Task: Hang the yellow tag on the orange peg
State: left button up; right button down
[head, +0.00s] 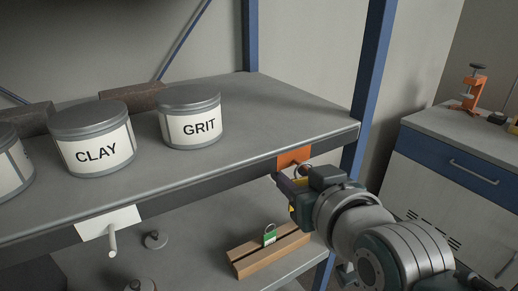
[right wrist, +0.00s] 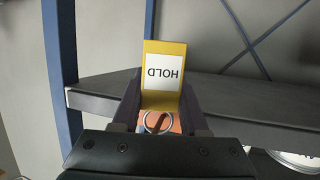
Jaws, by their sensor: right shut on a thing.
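The yellow tag (right wrist: 148,47) has a white label reading HOLD, upside down in the right wrist view, and a metal ring (right wrist: 158,122) at its lower end there. My right gripper (right wrist: 160,100) is shut on the tag. In the head view my right gripper (head: 284,182) is at the shelf's front edge, just below and in front of the orange plate (head: 292,158). Orange (right wrist: 174,125) also shows behind the ring in the right wrist view. The orange peg itself is mostly hidden, and I cannot tell whether the ring is around it. My left gripper is out of view.
The upper shelf (head: 270,105) carries tins labelled CLAY (head: 92,140) and GRIT (head: 190,118). A white plate with a pale peg (head: 112,240) is further left on its edge. Below are a wooden block (head: 265,255) and a green padlock (head: 269,236). A blue post (head: 374,75) stands at the right.

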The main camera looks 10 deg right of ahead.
dwell(0.4)
jog(key=shift+c, duration=1.8)
grip_release()
